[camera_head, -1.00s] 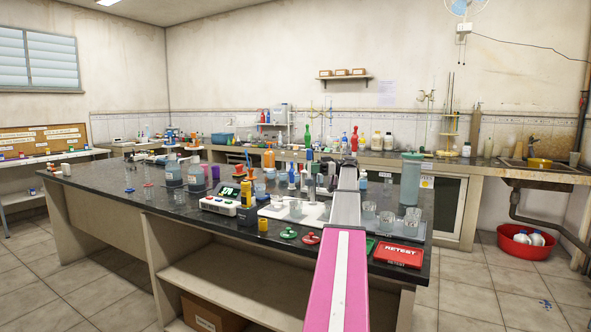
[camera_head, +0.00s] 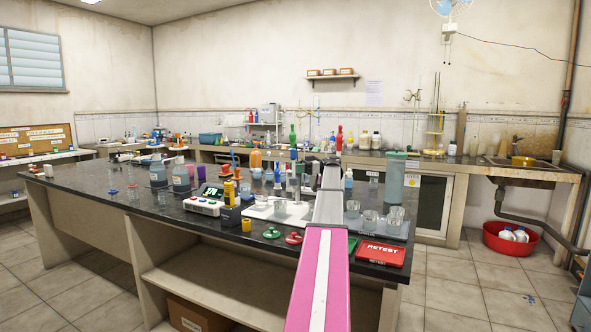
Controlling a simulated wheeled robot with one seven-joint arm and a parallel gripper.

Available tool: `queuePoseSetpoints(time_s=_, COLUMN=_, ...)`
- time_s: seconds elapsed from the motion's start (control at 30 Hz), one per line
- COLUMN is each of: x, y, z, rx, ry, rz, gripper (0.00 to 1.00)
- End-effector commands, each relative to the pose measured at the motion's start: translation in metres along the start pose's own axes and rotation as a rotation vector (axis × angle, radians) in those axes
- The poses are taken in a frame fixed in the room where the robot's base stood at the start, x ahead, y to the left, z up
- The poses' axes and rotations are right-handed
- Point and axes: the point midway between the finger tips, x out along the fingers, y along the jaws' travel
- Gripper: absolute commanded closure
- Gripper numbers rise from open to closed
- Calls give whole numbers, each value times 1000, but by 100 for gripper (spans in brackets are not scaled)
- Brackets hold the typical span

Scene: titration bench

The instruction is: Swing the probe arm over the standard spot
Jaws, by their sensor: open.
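A white meter (camera_head: 203,206) with a green-lit display stands near the front edge of the dark bench. A yellow post (camera_head: 228,191) with an orange rod above it rises beside the meter; I cannot tell for sure which part is the probe arm. A white base (camera_head: 262,213) with a glass beaker (camera_head: 280,208) lies to the right. My arm reaches from the bottom of the picture over the bench. My gripper (camera_head: 308,177) is at its far end, small among the bench items, open, with nothing seen held in it. The standard spot cannot be made out.
Green (camera_head: 271,233) and red (camera_head: 294,238) discs lie on the front edge. A red RETEST tray (camera_head: 381,253) lies right of my arm. Several glass beakers (camera_head: 369,222) stand behind it, beside a tall cylinder (camera_head: 394,180).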

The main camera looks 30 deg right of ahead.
Motion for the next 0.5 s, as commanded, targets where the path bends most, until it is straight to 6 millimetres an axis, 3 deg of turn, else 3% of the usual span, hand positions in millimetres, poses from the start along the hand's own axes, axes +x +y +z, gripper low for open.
queuePoseSetpoints(time_s=0.17, x=0, y=0, z=-12, rx=-2, ry=0, rz=0, gripper=50)
queuePoseSetpoints(time_s=0.33, x=0, y=1, z=-42, rx=-3, ry=-1, rz=-1, gripper=50)
queuePoseSetpoints(time_s=0.5, x=33, y=-10, z=-59, rx=-1, ry=-1, rz=-3, gripper=50)
